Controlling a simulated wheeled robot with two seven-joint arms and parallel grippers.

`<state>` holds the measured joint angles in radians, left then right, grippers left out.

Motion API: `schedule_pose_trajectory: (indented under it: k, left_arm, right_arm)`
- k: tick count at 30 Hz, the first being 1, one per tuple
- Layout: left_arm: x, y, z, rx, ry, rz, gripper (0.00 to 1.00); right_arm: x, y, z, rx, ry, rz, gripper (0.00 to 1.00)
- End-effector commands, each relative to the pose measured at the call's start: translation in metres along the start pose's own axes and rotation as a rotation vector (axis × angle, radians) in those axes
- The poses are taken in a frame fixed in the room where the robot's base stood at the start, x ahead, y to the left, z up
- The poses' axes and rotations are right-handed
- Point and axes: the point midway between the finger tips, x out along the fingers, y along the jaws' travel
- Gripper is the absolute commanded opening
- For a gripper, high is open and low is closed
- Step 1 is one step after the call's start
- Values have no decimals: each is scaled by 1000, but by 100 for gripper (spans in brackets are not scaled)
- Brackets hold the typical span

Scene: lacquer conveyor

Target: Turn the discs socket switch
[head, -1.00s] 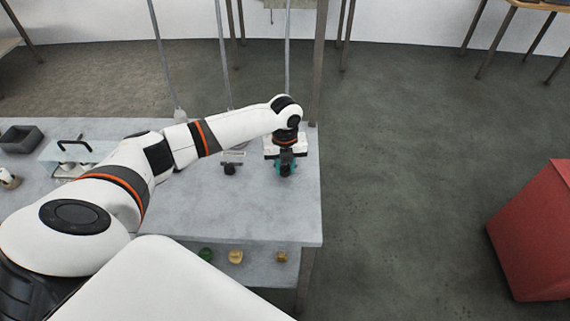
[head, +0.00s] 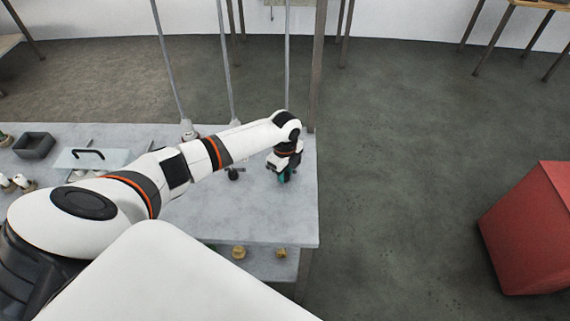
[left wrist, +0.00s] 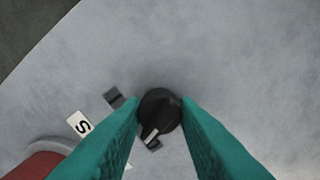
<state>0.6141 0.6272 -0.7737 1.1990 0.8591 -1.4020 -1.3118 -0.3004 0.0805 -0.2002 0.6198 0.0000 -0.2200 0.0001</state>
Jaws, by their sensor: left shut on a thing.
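A round black switch knob (left wrist: 160,110) with a pale pointer mark stands on the grey tabletop in the left wrist view. The teal fingers of my left gripper (left wrist: 160,116) are on both sides of it and shut on it. In the head view my left gripper (head: 285,177) points down at the table's right end and hides this knob. A white label with a black letter S (left wrist: 79,124) lies beside the knob; the rest of its text is hidden or out of view. My right gripper is not in view.
Another black knob-like fitting (head: 235,173) stands left of the gripper. A dark grey bin (head: 34,145) and a pale lid with a black handle (head: 88,155) are farther left. The table's right edge is close. A red box (head: 532,228) stands on the floor.

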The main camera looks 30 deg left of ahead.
Motion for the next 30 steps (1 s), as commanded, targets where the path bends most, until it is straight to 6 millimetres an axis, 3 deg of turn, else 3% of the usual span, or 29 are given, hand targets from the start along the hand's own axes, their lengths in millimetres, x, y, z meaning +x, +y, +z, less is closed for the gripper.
schedule_pose_trajectory:
  k: [12, 29, 30]
  left_arm:
    - [-2, 1, -1, -206, 2, 3, 5]
    - [-1, 1, -1, -240, 2, 4, 5]
    - [-1, 1, -1, -240, 2, 4, 30]
  right_arm:
    - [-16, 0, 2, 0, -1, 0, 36]
    - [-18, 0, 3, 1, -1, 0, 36]
    - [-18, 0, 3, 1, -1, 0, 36]
